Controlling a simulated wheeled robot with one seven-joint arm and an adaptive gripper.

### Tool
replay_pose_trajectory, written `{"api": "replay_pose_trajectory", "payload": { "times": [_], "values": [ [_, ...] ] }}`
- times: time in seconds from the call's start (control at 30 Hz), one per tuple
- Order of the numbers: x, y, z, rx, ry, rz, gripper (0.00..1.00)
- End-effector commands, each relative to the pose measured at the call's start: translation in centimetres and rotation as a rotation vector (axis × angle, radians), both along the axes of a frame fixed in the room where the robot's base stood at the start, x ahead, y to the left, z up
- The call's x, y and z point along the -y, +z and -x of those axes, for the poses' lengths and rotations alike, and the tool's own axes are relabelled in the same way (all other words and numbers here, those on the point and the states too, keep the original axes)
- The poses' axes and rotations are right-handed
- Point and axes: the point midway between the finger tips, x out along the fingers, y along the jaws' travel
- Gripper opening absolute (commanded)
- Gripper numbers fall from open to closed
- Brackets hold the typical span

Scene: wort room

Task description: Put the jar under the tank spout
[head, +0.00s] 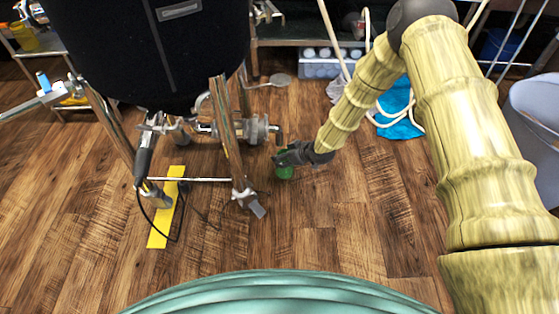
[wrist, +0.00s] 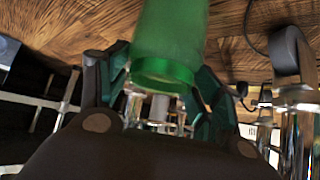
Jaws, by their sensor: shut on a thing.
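The green jar (head: 285,173) is low over or on the wood floor in the head view, partly hidden by my gripper (head: 292,157). I cannot tell whether it touches the floor. The wrist view shows the green jar (wrist: 172,40) large, between the fingers of my gripper (wrist: 162,82), which is shut on it. The tank (head: 150,50) is a black-jacketed vessel on metal legs. Its spout (head: 278,136) sticks out to the right of a metal valve. The jar appears just below the spout in the head view; I cannot tell whether it is directly under.
A tank leg with a foot (head: 246,196) stands left of the jar. A yellow strip (head: 166,208) lies farther left. A blue cloth (head: 400,115) and pale hose lie behind my arm, and a grey bin (head: 535,125) stands at right. The floor in front is clear.

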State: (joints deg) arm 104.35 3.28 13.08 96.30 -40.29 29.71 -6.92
Motion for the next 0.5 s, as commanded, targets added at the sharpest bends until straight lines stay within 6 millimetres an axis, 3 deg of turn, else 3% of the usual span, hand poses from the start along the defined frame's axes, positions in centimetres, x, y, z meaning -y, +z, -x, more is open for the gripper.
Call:
{"api": "replay_pose_trajectory", "payload": {
  "times": [0.43, 0.5],
  "values": [
    [-2.4, -0.2, -2.5, 0.002, 0.001, 0.000, 0.15],
    [-2.3, -1.3, -2.3, -0.001, -0.001, 0.000, 0.15]
  ]
}}
